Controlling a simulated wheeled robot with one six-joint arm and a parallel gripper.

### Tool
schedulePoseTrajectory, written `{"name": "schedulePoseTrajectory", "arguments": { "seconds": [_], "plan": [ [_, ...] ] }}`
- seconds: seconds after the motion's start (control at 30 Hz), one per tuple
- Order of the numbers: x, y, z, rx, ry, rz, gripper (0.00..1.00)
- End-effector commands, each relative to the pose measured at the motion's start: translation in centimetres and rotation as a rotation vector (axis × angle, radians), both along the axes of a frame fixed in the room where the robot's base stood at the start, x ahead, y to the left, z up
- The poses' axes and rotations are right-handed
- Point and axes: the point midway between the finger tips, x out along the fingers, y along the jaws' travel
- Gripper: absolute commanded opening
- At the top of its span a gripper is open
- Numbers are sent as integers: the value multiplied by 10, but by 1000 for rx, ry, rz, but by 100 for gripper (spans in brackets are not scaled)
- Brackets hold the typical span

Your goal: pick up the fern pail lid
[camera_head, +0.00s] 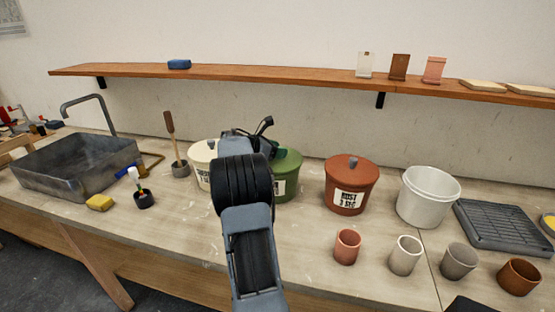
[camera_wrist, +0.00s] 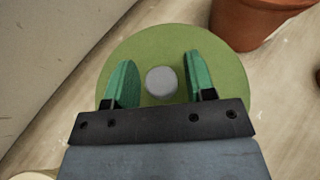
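The fern pail (camera_head: 287,178) is green and stands on the bench in the head view, partly hidden behind my arm. In the wrist view its round green lid (camera_wrist: 135,52) fills the middle, with a grey knob (camera_wrist: 162,82) at its centre. My gripper (camera_wrist: 159,75) is open above the lid, with one green finger on each side of the knob. There is a gap between each finger and the knob.
A rust pail (camera_head: 350,185) stands right of the fern pail, and a cream pail (camera_head: 199,166) stands close on its left. A white bucket (camera_head: 428,197) and several cups stand further right. A wooden shelf (camera_head: 290,75) runs along the wall behind.

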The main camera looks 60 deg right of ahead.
Motion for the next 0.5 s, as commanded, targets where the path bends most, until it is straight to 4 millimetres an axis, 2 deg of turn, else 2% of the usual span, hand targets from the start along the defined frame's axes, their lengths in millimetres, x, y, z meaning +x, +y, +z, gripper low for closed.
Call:
{"name": "schedulePoseTrajectory", "arguments": {
  "seconds": [0.07, 0.43, 0.5],
  "plan": [
    [0, 0, 0, 0, 0, 0, 42],
    [0, 0, 0, 0, 0, 0, 7],
    [0, 0, 0, 0, -1, 0, 6]
  ]
}}
